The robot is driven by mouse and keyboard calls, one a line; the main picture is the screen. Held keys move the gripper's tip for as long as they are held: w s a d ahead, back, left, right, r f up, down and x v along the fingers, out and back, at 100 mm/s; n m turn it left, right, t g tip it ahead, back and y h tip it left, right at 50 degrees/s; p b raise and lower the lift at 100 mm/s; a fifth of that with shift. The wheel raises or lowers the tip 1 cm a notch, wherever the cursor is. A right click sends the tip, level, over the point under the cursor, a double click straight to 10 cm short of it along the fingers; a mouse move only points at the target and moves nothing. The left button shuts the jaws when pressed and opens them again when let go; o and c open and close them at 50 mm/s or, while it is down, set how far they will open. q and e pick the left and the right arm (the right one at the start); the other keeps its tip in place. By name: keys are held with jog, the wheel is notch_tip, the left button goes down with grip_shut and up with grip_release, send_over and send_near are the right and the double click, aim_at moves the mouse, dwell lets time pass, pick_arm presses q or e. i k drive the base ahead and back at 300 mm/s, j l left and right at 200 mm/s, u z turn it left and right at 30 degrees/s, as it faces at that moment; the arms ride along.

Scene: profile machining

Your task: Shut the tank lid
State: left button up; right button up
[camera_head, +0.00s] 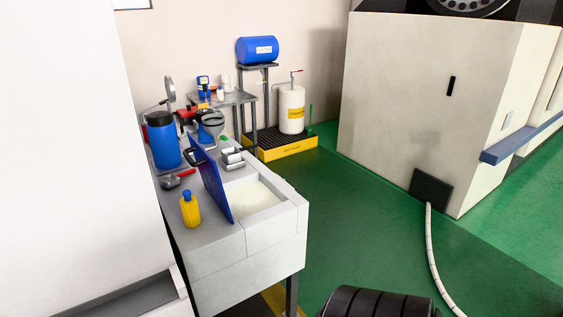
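The tank (277,222) is a grey box on legs at the left of the head view, with pale liquid (250,198) in its open top. The tank lid (212,182) is a blue panel standing steeply along the left side of the opening. A dark handle (196,157) is on the lid's upper left. The opening is uncovered. Neither of my grippers shows in the view.
A yellow bottle (190,210), a red-handled tool (177,179) and a blue canister (164,143) stand left of the lid. Metal cylinders (233,158) sit behind the opening. A large beige machine (420,100) stands right, with a white hose (433,255). Green floor (345,220) between is clear.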

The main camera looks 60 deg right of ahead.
aim_at(206, 167)
jog(key=z, duration=1.5)
